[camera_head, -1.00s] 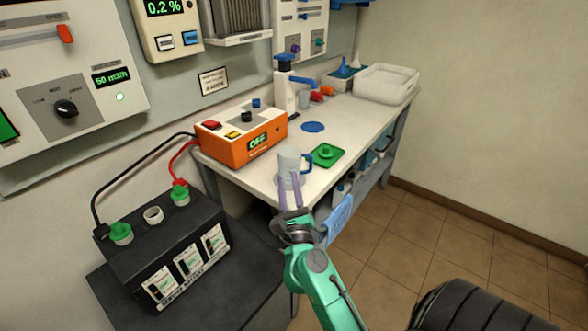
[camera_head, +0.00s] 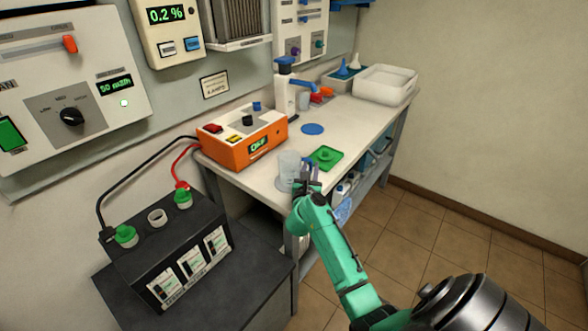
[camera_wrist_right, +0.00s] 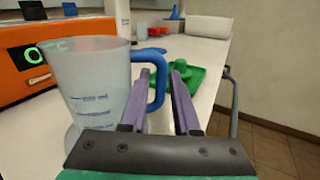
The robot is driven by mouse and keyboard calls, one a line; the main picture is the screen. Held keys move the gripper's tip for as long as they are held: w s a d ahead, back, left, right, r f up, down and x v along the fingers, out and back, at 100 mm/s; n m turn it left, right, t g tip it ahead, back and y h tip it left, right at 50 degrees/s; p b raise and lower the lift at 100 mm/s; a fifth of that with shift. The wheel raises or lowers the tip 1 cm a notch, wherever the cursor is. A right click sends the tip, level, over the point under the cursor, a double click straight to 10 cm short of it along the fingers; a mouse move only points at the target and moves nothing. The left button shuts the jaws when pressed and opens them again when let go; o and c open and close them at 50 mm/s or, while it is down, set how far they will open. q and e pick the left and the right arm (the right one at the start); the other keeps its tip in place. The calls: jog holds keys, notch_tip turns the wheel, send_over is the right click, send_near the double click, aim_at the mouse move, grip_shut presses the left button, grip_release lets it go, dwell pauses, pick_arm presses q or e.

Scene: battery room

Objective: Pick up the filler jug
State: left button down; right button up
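The filler jug (camera_head: 289,168) is a translucent, marked jug with a blue handle, upright at the near edge of the white bench. It fills the left of the right wrist view (camera_wrist_right: 92,85), its blue handle (camera_wrist_right: 160,82) facing right. My right gripper (camera_head: 310,170) is at the handle side of the jug. In the wrist view its two purple fingers (camera_wrist_right: 161,72) are apart, with the outer bar of the handle appearing between them. Whether either finger touches the handle cannot be told. My left gripper is not in view.
A green tray (camera_head: 337,154) with a green cap (camera_head: 323,153) lies just right of the jug. The orange charger (camera_head: 240,149) stands behind-left. A white pump bottle (camera_head: 284,92), blue disc (camera_head: 313,129) and white basin (camera_head: 385,86) are farther back. The black battery (camera_head: 170,250) is lower left.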

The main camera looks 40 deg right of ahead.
jog(key=shift+w+f, duration=0.1)
grip_shut()
dwell(1.3)
